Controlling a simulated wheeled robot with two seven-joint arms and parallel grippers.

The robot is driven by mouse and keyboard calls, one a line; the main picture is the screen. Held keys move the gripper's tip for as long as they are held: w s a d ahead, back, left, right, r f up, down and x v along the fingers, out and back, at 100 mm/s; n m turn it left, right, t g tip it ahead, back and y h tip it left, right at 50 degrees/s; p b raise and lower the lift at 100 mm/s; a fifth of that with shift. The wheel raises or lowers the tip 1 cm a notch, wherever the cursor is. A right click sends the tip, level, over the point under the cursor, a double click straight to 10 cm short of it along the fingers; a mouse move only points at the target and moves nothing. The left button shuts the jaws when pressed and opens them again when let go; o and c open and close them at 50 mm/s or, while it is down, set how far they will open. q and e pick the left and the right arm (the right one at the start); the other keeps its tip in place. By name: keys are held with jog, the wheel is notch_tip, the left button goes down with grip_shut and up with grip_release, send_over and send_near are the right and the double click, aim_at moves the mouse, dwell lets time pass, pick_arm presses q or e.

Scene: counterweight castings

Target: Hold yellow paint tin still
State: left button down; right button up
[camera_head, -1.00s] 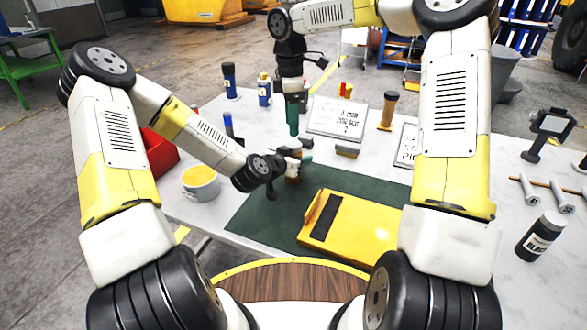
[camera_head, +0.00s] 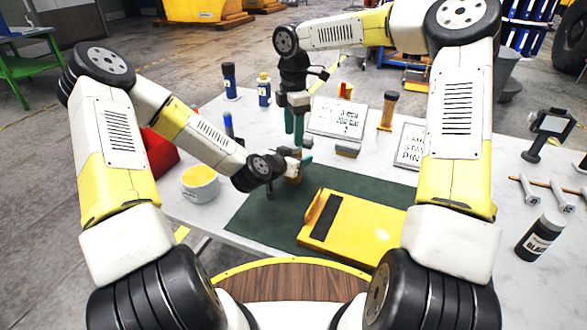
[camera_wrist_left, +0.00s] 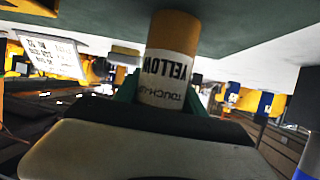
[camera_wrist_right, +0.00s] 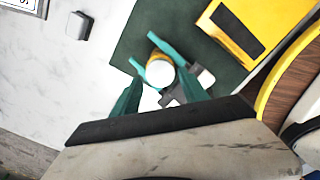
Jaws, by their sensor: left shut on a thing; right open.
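The yellow paint tin (camera_wrist_left: 172,62) is a small cylinder with a yellow band and a white label reading "YELLOW" and "TOUCH-UP", seen upside down in the left wrist view. In the right wrist view its white round lid (camera_wrist_right: 160,73) faces up. My left gripper (camera_head: 299,168) is shut on the tin from the side, its teal fingers around it at the mat's left part. Whether the tin touches the mat is hard to tell. My right gripper (camera_head: 294,138) is open and empty, pointing down above and beyond the tin; its fingers frame the lid in its wrist view.
A yellow casting (camera_head: 360,238) with a dark slot lies on the green mat (camera_head: 262,222), close to the tin. A white tub of yellow paint (camera_head: 201,190) stands left. Bottles (camera_head: 264,92), printed signs (camera_head: 338,118) and a grey block (camera_head: 348,149) stand behind.

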jog(key=shift+f, duration=1.65)
jog(key=c, duration=1)
jog(key=o, duration=1.3)
jog(key=shift+r, duration=2.3)
